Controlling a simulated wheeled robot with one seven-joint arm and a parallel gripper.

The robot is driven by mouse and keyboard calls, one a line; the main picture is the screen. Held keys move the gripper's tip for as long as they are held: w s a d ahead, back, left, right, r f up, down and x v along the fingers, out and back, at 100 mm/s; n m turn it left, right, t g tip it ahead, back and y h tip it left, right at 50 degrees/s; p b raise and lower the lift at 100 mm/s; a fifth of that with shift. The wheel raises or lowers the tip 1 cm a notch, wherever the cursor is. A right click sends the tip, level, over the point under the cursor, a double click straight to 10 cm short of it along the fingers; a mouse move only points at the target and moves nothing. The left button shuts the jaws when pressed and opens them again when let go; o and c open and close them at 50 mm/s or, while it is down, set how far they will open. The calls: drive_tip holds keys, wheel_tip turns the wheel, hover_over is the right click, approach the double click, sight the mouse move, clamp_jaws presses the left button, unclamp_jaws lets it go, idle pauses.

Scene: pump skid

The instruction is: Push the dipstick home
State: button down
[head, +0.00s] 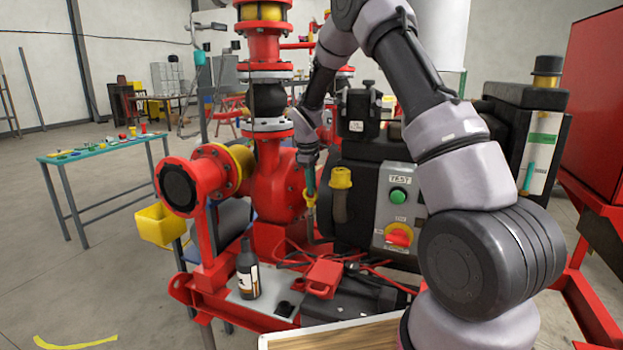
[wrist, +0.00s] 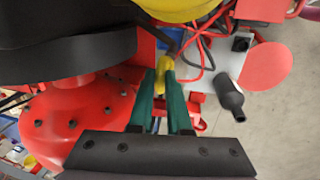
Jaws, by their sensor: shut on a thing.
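The dipstick's yellow handle (head: 310,199) shows at the lower tip of my gripper (head: 310,182), left of the dark motor-side housing. In the wrist view the yellow handle (wrist: 163,68) lies between the teal fingertips of my gripper (wrist: 162,80). The jaws are shut on it, one finger on each side. Below the handle, a thin dark tube (head: 312,228) runs down towards the skid. How far the dipstick sits in the tube is hidden by the handle and fingers.
A yellow-capped filler pipe (head: 341,178) stands close to the right of my gripper. The red pump casing (head: 278,195) is close on the left. A TEST control box (head: 398,210) is further right. A dark bottle (head: 247,270) stands on the skid plate, with red cables nearby.

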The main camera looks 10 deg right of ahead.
drive_tip(key=c, duration=0.9)
unclamp_jaws()
drive_tip(key=shift+o, duration=0.2)
wheel_tip(320, 180, up, 11)
drive_tip(key=s+a, duration=0.1)
drive_tip(key=shift+s+f, duration=0.15)
drive_tip(key=shift+s, duration=0.2)
drive_tip(key=shift+a, duration=0.1)
